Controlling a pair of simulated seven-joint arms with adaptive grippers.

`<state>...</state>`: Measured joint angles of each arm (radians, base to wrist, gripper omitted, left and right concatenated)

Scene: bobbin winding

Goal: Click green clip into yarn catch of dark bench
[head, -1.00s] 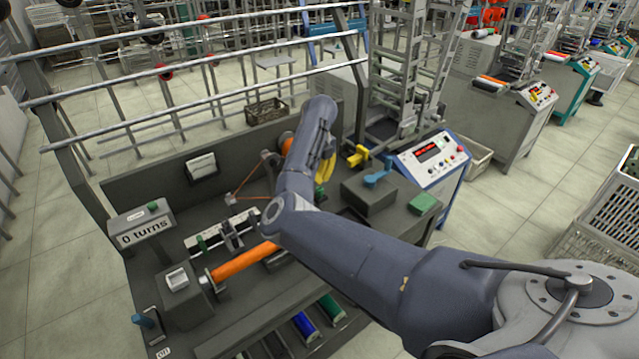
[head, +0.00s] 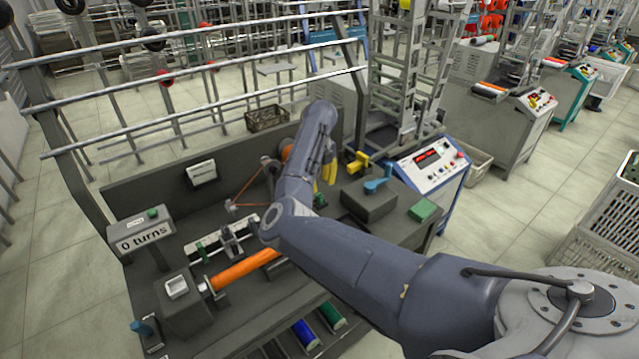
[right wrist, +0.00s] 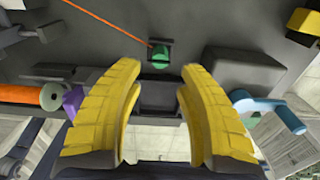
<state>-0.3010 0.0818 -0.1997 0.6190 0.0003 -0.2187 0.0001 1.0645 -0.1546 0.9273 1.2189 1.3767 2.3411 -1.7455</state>
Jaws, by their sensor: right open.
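The green clip (right wrist: 161,58) shows in the right wrist view at a small dark fitting on the dark bench (right wrist: 215,25), which looks like the yarn catch (right wrist: 153,43). An orange yarn runs from the upper left to this fitting. I cannot tell whether the clip is seated or open. My right gripper (right wrist: 160,72) has its two yellow fingers wide apart, with nothing held between them. The clip lies between and just beyond the fingertips. In the head view my right gripper (head: 325,178) is partly hidden by my arm. My left gripper is not in view.
An orange bobbin (head: 243,269) lies to the left on the bench. A dark block with a blue lever (head: 376,185) stands close on the right, beside a green block (head: 423,209). A yellow part (head: 358,162) stands behind. The counter (head: 143,239) reads 0 turns.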

